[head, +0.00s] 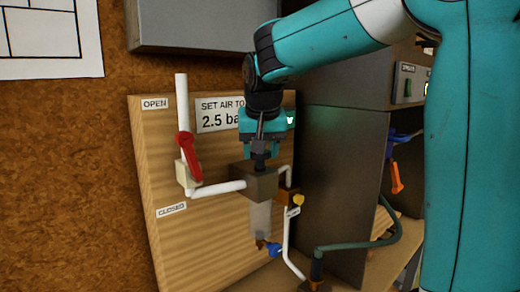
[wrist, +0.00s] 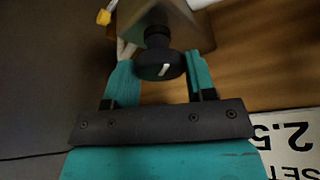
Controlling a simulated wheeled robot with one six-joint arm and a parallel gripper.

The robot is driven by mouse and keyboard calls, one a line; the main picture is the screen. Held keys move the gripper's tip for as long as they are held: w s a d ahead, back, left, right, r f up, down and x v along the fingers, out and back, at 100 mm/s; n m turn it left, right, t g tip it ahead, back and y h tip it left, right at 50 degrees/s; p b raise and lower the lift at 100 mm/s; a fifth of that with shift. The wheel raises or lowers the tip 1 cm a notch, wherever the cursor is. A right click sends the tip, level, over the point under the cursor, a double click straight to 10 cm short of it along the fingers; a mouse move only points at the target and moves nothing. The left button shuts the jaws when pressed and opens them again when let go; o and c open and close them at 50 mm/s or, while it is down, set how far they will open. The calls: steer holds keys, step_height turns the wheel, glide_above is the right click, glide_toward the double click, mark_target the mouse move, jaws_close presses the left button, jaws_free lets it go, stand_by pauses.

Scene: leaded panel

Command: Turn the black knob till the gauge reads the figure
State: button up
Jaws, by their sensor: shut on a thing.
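The black knob (head: 261,160) sits on top of the grey regulator block (head: 252,183) on the wooden panel. In the wrist view the knob (wrist: 158,64), with a white mark on its face, lies between my two teal fingers. My gripper (head: 260,150) is shut on it from above; it also shows in the wrist view (wrist: 160,75). The sign (head: 215,117) reads "SET AIR TO" and "2.5 ba", its right end hidden by my gripper. No gauge face shows in either view.
A red lever (head: 185,146) stands on the white pipe left of the block, between the OPEN label (head: 155,103) and the CLOSED label (head: 171,209). A clear bowl (head: 259,219) hangs under the block. A yellow part (head: 298,200) and a dark cabinet (head: 340,170) are to the right.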

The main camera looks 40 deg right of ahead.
steer(key=o, duration=0.9)
steer(key=p+v, duration=0.4)
steer(key=v, duration=1.3)
steer(key=shift+r, duration=0.2)
steer(key=shift+s, duration=0.1)
